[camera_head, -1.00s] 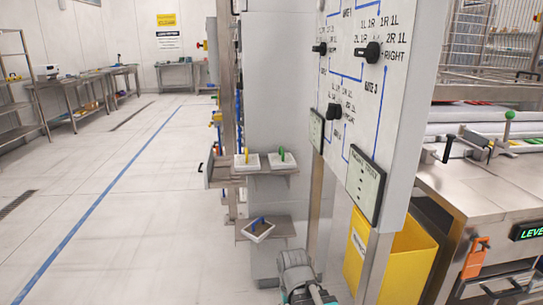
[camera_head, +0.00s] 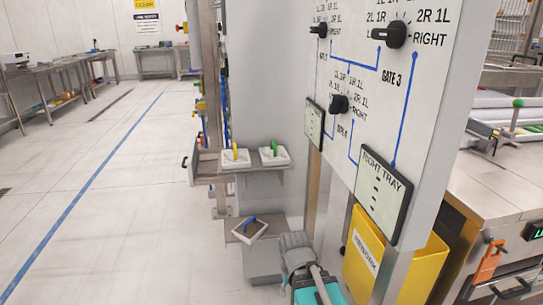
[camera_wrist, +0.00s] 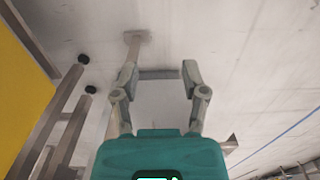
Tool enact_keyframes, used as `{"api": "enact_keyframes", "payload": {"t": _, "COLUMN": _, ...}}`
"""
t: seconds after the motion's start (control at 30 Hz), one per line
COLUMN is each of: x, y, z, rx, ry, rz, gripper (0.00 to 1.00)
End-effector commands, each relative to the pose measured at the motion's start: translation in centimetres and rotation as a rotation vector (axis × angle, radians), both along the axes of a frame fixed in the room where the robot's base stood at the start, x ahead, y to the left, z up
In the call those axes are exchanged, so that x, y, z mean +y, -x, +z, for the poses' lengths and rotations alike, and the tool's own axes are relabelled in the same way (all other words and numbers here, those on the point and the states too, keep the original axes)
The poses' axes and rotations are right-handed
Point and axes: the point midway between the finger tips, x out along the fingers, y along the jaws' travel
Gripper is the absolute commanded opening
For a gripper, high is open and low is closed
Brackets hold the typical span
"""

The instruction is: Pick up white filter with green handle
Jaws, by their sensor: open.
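The white filter with the green handle (camera_head: 283,157) lies on the right part of a small metal shelf in the head view, its green handle standing up. My gripper (camera_wrist: 156,75) is open and empty in the wrist view, with bare pale floor and wall beyond its fingers. In the head view my arm shows at the bottom, below and to the right of the shelf, apart from the filter. The filter is not seen in the wrist view.
A white filter with a yellow handle (camera_head: 236,157) lies close left of it. A filter with a blue handle (camera_head: 250,233) lies tilted on a lower shelf. A control panel (camera_head: 410,90) and a yellow bin (camera_head: 420,268) stand to the right. Open floor lies left.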

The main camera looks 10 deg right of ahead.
Motion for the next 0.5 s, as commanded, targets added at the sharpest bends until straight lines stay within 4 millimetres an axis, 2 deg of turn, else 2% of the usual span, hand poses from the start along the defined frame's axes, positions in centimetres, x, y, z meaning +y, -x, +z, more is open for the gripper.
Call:
{"api": "enact_keyframes", "payload": {"t": 0.27, "x": 0.0, "y": -0.2, "z": 0.3, "rx": -0.001, "ry": 0.003, "rz": 0.000, "gripper": 0.57}}
{"api": "enact_keyframes", "payload": {"t": 0.5, "x": 0.0, "y": -1.6, "z": 2.5, "rx": -0.013, "ry": 0.032, "rz": 0.002, "gripper": 0.57}}
